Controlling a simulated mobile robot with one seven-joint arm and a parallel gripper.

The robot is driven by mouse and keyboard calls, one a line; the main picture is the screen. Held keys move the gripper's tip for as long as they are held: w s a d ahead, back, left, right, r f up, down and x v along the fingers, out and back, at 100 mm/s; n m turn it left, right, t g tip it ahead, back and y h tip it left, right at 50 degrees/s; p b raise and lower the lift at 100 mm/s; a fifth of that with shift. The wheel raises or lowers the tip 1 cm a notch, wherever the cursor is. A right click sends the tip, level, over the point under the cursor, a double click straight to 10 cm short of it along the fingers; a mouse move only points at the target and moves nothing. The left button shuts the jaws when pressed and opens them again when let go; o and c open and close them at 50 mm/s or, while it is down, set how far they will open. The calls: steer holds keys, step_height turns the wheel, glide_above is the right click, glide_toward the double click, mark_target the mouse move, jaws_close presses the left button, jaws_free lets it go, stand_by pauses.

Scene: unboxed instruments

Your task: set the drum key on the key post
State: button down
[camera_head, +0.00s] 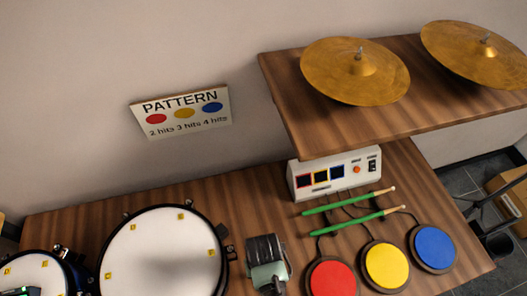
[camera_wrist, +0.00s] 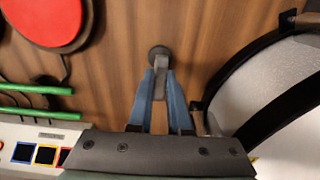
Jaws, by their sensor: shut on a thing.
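In the wrist view my gripper (camera_wrist: 159,77) has its two blue fingers closed on a small grey piece (camera_wrist: 160,74), which I take to be the drum key. A dark round disc (camera_wrist: 160,54), seemingly the key post or its base, shows at the fingertips on the wooden table. The key overlaps it in the picture; I cannot tell whether they touch. In the head view my wrist (camera_head: 265,258) stands over the table between the large drum and the red pad. It hides the fingers, the key and the post there.
The large white drum (camera_head: 158,258) stands left of my wrist; red (camera_head: 331,279), yellow (camera_head: 386,266) and blue (camera_head: 435,247) pads lie right. Green drumsticks (camera_head: 345,203) lie before a white control box (camera_head: 335,176). Cymbals (camera_head: 355,70) sit on a raised shelf (camera_head: 290,105).

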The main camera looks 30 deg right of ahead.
steer(key=c, duration=0.8)
jaws_free()
steer(key=shift+o, duration=0.2)
steer(key=shift+r, duration=0.1)
step_height(320, 180, up, 13)
